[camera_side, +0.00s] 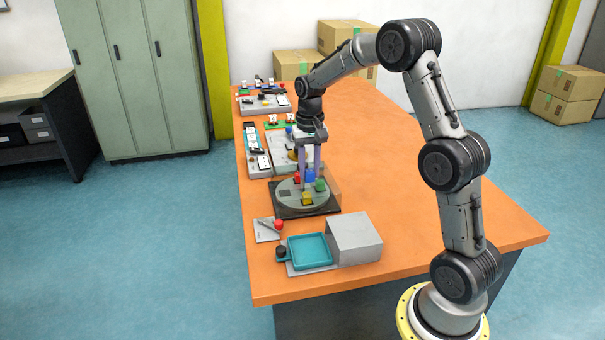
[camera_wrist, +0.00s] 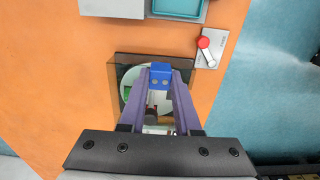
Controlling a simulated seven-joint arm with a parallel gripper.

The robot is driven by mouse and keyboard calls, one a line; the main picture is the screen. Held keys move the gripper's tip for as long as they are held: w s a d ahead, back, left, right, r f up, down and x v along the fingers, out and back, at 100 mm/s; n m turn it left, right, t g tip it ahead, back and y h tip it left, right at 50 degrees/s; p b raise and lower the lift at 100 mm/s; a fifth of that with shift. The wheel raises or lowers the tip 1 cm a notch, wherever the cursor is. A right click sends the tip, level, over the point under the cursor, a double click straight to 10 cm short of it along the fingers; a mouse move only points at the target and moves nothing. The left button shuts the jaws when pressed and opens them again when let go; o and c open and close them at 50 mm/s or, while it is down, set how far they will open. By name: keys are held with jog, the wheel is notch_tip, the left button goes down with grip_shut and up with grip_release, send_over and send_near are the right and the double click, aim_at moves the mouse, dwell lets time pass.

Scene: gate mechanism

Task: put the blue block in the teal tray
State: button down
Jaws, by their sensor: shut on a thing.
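The blue block (camera_side: 311,176) is between the fingers of my gripper (camera_side: 313,178), over the round grey turntable (camera_side: 291,202). In the wrist view the blue block (camera_wrist: 160,77) sits at the fingertips of my gripper (camera_wrist: 160,85), which is shut on it. I cannot tell whether the block touches the turntable. The teal tray (camera_side: 310,250) lies nearer the table's front edge, beside a grey box, and looks empty. In the wrist view part of the teal tray (camera_wrist: 180,8) shows at the top edge.
A red-knobbed lever (camera_side: 278,224) stands on a plate near the tray. The grey box (camera_side: 355,238) rises right of the tray. The table's right side is clear.

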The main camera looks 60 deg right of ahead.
jog(key=shift+s+f, duration=0.1)
jog(key=shift+s, duration=0.05)
jog(key=s+a+f, duration=0.1)
jog(key=s+a, duration=0.6)
jog(key=s, duration=0.3)
jog(key=s+a, duration=0.6)
jog(key=s, duration=0.4)
send_over(309, 252)
jog(key=f, duration=0.9)
jog(key=shift+s+f, duration=0.1)
jog(key=shift+s, duration=0.15)
jog(key=shift+w+f, duration=0.15)
jog(key=shift+f, duration=0.05)
jog(key=shift+w+f, duration=0.1)
jog(key=shift+f, duration=1.6)
jog(key=shift+f, duration=0.1)
